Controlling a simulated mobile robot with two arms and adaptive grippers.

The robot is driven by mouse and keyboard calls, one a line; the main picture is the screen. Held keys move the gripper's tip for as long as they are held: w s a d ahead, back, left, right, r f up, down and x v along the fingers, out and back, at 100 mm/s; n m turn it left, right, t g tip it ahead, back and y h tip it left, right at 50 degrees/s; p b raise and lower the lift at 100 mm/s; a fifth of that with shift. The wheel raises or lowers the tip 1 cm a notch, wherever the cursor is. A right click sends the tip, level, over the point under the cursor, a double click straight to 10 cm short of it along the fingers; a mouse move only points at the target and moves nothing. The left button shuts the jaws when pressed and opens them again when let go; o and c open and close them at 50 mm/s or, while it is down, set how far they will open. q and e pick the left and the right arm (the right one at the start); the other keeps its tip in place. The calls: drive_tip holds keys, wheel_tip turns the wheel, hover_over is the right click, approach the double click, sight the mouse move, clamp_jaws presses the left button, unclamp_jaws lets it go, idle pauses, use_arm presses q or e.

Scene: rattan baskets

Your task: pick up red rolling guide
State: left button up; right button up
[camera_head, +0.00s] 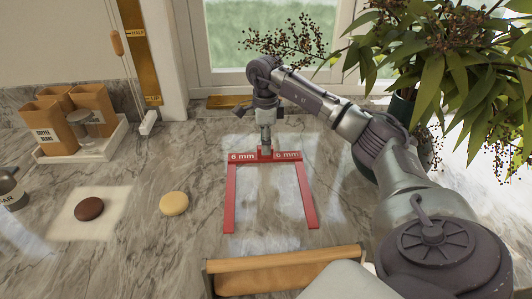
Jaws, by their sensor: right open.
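The red rolling guide (230,200) lies flat on the marble counter, a U-shaped frame with its crossbar at the far side and its two legs pointing towards me. Its crossbar carries "6 mm" labels left and right of a small raised red part in the middle. My right gripper (265,146) points straight down at that middle part and is open. Its fingers look small here, and whether they touch the guide I cannot tell. My left gripper is not in view.
A brown round piece (89,209) lies on a pale sheet (115,215), with a yellow round piece (174,203) beside it. A tray (112,136) with tan containers stands back left. A leafy plant (450,70) crowds the right. A wood-edged object (285,270) is in front.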

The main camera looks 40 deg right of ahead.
drive_tip(key=shift+w+f, duration=0.1)
drive_tip(key=shift+f, duration=1.45)
clamp_jaws()
drive_tip(key=shift+r, duration=0.1)
